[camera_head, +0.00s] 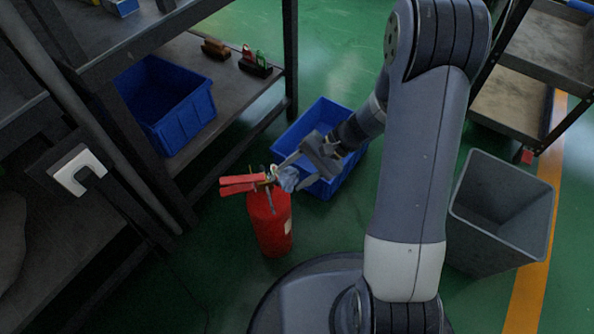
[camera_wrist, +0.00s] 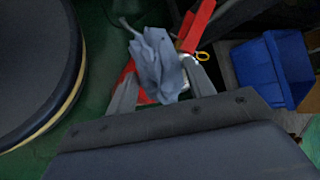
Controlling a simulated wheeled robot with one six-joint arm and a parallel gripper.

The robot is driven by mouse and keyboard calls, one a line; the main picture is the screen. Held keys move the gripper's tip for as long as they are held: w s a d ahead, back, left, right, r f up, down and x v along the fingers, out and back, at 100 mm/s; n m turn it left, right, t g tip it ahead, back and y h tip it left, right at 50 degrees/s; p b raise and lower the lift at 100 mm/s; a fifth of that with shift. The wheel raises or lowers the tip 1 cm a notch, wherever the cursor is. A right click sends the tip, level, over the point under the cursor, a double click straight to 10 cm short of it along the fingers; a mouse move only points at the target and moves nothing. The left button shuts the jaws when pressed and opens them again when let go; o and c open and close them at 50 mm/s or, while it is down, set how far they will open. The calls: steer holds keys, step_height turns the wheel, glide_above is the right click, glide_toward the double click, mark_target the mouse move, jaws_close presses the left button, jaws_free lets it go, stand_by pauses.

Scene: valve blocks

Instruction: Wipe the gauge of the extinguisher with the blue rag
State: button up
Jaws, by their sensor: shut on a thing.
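The red extinguisher (camera_head: 268,225) stands upright on the green floor, its red handle levers (camera_head: 240,184) pointing left. My gripper (camera_head: 287,170) is shut on the crumpled blue rag (camera_head: 289,181), right beside the extinguisher's head. In the wrist view the rag (camera_wrist: 158,62) bunches up between the two fingers, with the red lever (camera_wrist: 197,25) and a yellow ring (camera_wrist: 203,56) just to its right. Some red body (camera_wrist: 127,75) shows behind it. I cannot make out the gauge; the rag covers part of the valve area. Whether the rag touches it I cannot tell.
A blue bin (camera_head: 322,125) stands on the floor just behind the extinguisher. Another blue bin (camera_head: 168,103) sits on the dark shelf (camera_head: 215,135) at left. A grey waste bin (camera_head: 500,215) and a cart (camera_head: 535,60) stand at right. Green floor is open at the back.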

steer(key=shift+b+x, duration=0.5)
steer(key=shift+x, duration=0.4)
steer(key=shift+w+a+r, duration=0.1)
steer(key=shift+w+a, duration=0.05)
steer(key=shift+w, duration=0.65)
steer(key=shift+w+a, duration=0.1)
steer(key=shift+w, duration=0.7)
steer(key=w, duration=0.3)
steer(key=shift+w+a, duration=0.1)
steer(key=shift+a, duration=0.3)
steer(key=shift+s+d, duration=0.15)
steer(key=shift+s, duration=0.65)
steer(key=shift+s+d, duration=0.2)
steer(key=shift+s, duration=0.6)
steer(key=shift+s+d+b, duration=0.1)
steer(key=shift+s+b, duration=0.05)
steer(key=shift+s, duration=0.7)
steer(key=shift+s+d+b, duration=0.15)
steer(key=shift+s, duration=0.7)
